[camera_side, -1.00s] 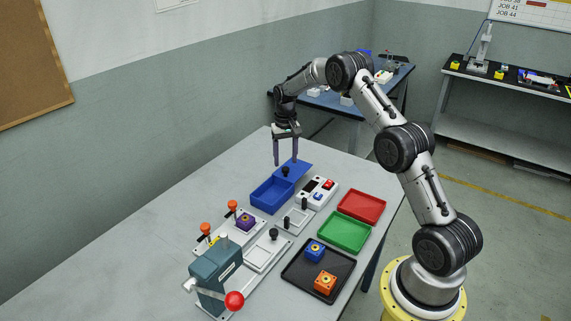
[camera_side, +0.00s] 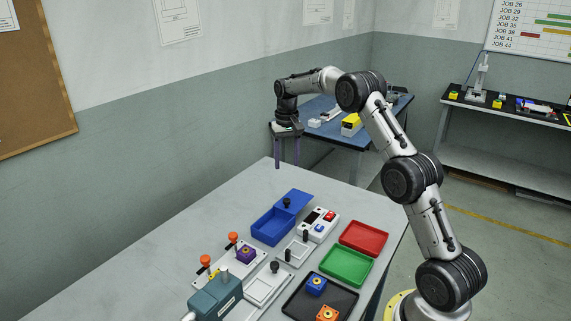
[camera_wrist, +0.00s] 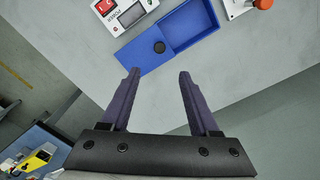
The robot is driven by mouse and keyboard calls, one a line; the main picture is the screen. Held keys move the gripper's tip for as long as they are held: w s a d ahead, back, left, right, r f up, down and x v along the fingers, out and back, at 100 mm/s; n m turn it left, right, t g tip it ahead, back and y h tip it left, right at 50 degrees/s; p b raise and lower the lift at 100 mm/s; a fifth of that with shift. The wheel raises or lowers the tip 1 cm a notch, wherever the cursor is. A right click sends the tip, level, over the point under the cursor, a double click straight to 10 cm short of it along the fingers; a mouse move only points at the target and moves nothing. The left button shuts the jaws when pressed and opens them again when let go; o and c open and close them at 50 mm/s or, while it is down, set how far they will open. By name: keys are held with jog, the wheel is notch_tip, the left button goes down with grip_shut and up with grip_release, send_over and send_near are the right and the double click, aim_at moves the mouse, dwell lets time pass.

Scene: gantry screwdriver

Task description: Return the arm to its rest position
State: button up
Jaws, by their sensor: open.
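My gripper (camera_side: 287,152) is open and empty, with its two fingers pointing down near the far corner of the grey table (camera_side: 180,235). In the side view it is above and behind the blue box (camera_side: 271,227), apart from it. In the wrist view the two fingers of my gripper (camera_wrist: 157,78) are spread, with only bare table between them. The blue box (camera_wrist: 195,22) shows beyond the fingertips, its lid (camera_wrist: 143,50) with a black knob slid to one side.
A white device with a red button (camera_side: 330,214), a red tray (camera_side: 363,238), a green tray (camera_side: 347,266) and a black tray (camera_side: 296,303) with blue and orange blocks stand on the table. A purple block (camera_side: 246,254) sits in a fixture near a teal press (camera_side: 215,296). A blue table stands behind.

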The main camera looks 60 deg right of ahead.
jog(key=s+a+r+n+t, duration=0.1)
jog(key=a+r, duration=0.3)
jog(key=r, duration=0.3)
jog(key=s+a+r+n+t, duration=0.1)
jog(key=a+r, duration=0.4)
jog(key=r, duration=0.3)
jog(key=s+a+r+n+t, duration=0.2)
jog(key=s+a+r, duration=0.5)
jog(key=s+a, duration=0.25)
jog(key=s+a+n+t, duration=0.1)
jog(key=s+a, duration=0.2)
jog(key=s, duration=0.4)
jog(key=s+a+n+t, duration=0.1)
jog(key=s+a, duration=0.1)
jog(key=s, duration=0.5)
jog(key=s+a+f+n, duration=0.1)
jog(key=s+f, duration=0.7)
jog(key=f, duration=0.2)
jog(key=shift+s+a+f+n, duration=0.25)
jog(key=shift+s+f+n, duration=0.05)
